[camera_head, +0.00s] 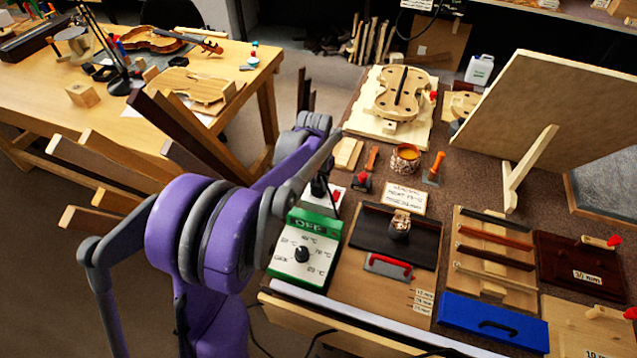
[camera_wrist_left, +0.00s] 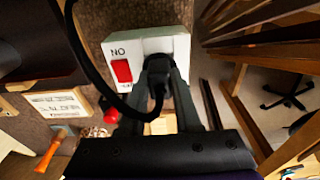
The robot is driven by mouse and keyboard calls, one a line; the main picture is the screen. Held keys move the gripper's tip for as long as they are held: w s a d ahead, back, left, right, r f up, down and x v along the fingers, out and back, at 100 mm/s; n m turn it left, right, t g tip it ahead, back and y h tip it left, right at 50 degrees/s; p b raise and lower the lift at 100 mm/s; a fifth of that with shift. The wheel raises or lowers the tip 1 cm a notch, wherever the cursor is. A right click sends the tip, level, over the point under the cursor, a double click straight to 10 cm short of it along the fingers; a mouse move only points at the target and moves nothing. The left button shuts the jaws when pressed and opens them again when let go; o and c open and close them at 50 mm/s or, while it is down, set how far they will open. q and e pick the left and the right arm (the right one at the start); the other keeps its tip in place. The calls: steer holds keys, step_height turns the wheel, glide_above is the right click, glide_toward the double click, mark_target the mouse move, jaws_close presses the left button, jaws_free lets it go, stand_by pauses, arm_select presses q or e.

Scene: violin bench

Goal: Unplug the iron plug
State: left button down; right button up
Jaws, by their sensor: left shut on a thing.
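The iron plug (camera_wrist_left: 158,82) is black with a black cord and sits at the face of a white socket box (camera_wrist_left: 120,48) with a red switch (camera_wrist_left: 122,71) in the left wrist view. My left gripper (camera_wrist_left: 160,68) is shut on the plug, with one finger on each side of it. In the head view the left gripper (camera_head: 318,186) is over the socket box (camera_head: 333,196), behind the green control box. The contact between plug and socket is hidden. My right gripper is in neither view.
A green control box (camera_head: 301,262) marked OFF stands in front of the socket. A black tray (camera_head: 425,247) lies to its right. A jar (camera_head: 405,158) and orange-handled tool (camera_head: 434,168) stand behind. A tilted wooden board (camera_head: 550,105) stands at right.

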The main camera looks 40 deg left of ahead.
mark_target(318, 182)
arm_select(q)
steer(key=shift+r+p, duration=0.35)
steer(key=shift+r, duration=0.2)
stand_by(0.5)
steer(key=shift+r+p, duration=0.5)
steer(key=shift+r, duration=0.25)
steer(key=shift+r+p, duration=2.1)
steer(key=shift+r, duration=1.45)
